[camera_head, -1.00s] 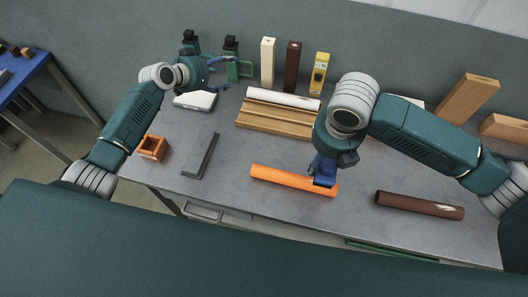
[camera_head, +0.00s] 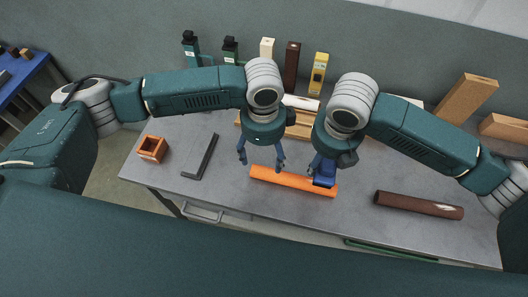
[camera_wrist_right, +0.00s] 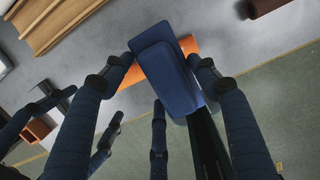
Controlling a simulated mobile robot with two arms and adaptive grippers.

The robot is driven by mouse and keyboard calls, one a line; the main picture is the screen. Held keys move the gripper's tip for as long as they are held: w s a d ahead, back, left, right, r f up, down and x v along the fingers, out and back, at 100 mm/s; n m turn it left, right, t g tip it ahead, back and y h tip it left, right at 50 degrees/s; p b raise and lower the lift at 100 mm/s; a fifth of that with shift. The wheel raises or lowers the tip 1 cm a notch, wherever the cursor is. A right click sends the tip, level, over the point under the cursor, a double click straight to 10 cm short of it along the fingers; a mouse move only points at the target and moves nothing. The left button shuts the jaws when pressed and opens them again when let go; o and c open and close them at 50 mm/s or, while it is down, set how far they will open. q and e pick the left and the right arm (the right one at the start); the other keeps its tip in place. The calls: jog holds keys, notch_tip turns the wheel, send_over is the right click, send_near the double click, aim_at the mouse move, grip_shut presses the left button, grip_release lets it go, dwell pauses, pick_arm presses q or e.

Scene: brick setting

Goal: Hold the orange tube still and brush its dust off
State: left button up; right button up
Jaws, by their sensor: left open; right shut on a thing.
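The orange tube (camera_head: 277,178) lies on the grey workbench near its front; part of it also shows in the right wrist view (camera_wrist_right: 187,46). My left gripper (camera_head: 261,160) is open above the tube's left part, its fingers spread and empty. My right gripper (camera_head: 321,172) is shut on a blue block-like brush (camera_head: 325,181), over the tube's right part. In the right wrist view the brush (camera_wrist_right: 168,75) sits between the fingers and hides part of the tube. Whether it touches the tube, and any dust, I cannot tell.
A brown tube (camera_head: 420,205) lies to the right. A dark grey bar (camera_head: 199,157) and a small orange box (camera_head: 152,148) are on the left. A grooved wooden rack (camera_head: 299,130) and upright blocks (camera_head: 291,66) stand behind. Bare bench (camera_head: 222,187) lies between the bar and the orange tube.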

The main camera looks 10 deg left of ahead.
aim_at(264, 173)
pick_arm(q)
notch_tip(264, 173, down, 12)
jog(key=shift+s, duration=0.1)
dwell(0.4)
jog(key=shift+c, duration=0.5)
jog(key=c, duration=1.4)
